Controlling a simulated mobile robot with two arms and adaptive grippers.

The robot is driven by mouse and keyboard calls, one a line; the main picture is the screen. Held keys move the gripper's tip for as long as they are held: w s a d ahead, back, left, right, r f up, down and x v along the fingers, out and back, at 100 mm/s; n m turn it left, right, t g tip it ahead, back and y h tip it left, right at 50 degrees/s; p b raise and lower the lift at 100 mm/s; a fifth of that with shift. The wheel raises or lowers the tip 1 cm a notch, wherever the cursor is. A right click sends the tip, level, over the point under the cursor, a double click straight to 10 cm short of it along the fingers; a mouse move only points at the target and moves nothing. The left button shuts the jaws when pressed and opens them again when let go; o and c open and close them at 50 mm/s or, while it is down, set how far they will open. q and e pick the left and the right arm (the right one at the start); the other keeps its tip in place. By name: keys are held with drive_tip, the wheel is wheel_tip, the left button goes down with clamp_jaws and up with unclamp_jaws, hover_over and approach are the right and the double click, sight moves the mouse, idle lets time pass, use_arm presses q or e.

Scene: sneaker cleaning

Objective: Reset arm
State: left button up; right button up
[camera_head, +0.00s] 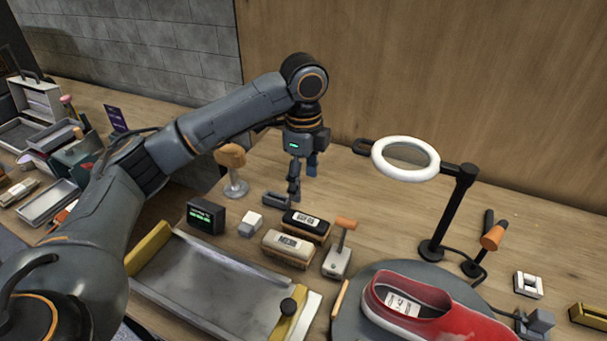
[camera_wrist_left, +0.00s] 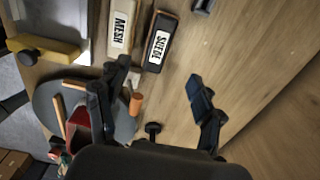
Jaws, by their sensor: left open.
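My left gripper (camera_head: 302,180) hangs from the arm that comes in from the left, fingers pointing down above the table behind the brushes. In the left wrist view the left gripper (camera_wrist_left: 160,95) has its two fingers spread apart with nothing between them. A black brush block labelled SUEDE (camera_wrist_left: 160,42) and a cream one labelled MESH (camera_wrist_left: 122,28) lie below it, apart from the fingers. In the head view they are the black block (camera_head: 306,225) and the cream block (camera_head: 288,247). My right gripper is not in view.
A red sneaker (camera_head: 455,318) sits on a grey round turntable (camera_head: 350,320) at front right. A ring magnifier lamp (camera_head: 405,158) stands behind it. A metal tray (camera_head: 205,285) lies front centre. A wooden-topped stand (camera_head: 232,170) is left of the gripper. Bare table lies right of the gripper.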

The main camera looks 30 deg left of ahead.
use_arm(q)
drive_tip(key=shift+r, duration=0.65)
